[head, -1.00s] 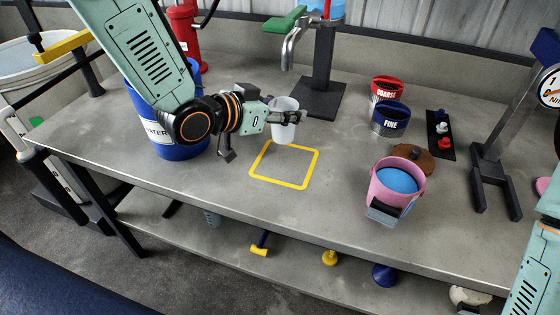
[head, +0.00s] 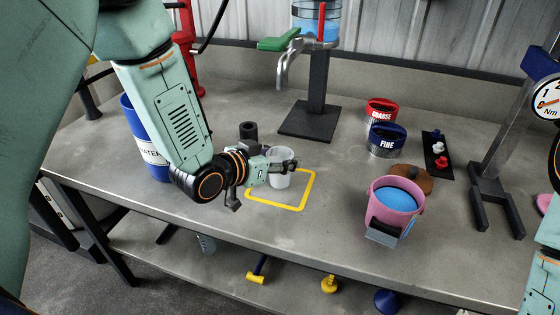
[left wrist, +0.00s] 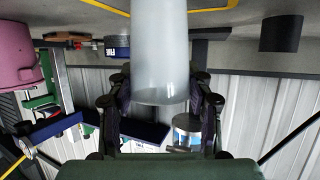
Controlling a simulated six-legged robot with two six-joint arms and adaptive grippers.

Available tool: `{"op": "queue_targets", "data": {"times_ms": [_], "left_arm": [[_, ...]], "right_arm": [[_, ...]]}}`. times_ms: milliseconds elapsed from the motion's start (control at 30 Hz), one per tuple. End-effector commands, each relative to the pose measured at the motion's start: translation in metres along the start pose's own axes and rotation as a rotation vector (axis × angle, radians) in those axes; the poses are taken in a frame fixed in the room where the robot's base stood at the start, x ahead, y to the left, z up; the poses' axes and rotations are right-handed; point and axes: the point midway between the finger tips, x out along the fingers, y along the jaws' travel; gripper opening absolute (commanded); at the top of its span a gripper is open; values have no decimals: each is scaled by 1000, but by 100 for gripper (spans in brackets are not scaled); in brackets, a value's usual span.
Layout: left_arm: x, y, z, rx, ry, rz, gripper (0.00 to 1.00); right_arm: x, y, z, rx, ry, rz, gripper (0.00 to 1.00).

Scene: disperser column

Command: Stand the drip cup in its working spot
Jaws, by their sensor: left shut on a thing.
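The drip cup (head: 279,168) is a white, translucent cup. My left gripper (head: 290,167) is shut on it and holds it about upright. In the head view the cup overlaps the far part of the yellow square outline (head: 302,207) on the bench; whether its base touches the bench cannot be told. In the left wrist view, which looks upside down, the cup (left wrist: 159,50) sits between both fingers of the left gripper (left wrist: 160,105), with a piece of the yellow line (left wrist: 105,7) near the top. My right gripper is out of view.
A black cylinder (head: 248,131) stands behind my left gripper. The tap (head: 285,62) and its black stand (head: 312,122) are farther back. A pink bucket (head: 395,205) stands right of the outline, with the FINE (head: 386,143) and COARSE (head: 380,108) containers behind it. The blue water drum (head: 152,150) is at left.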

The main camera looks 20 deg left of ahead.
Motion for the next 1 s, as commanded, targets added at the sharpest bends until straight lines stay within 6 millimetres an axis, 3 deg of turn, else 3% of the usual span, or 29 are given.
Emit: {"op": "queue_targets", "data": {"times_ms": [467, 500, 700, 1000], "left_arm": [[4, 0, 8, 2, 0, 1, 30], [3, 0, 8, 2, 1, 1, 55], [3, 0, 7, 2, 1, 1, 72], [3, 0, 7, 2, 1, 1, 74]], "right_arm": [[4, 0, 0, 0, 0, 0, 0], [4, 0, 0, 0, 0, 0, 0], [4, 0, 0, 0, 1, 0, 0], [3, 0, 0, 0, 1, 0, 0]]}}
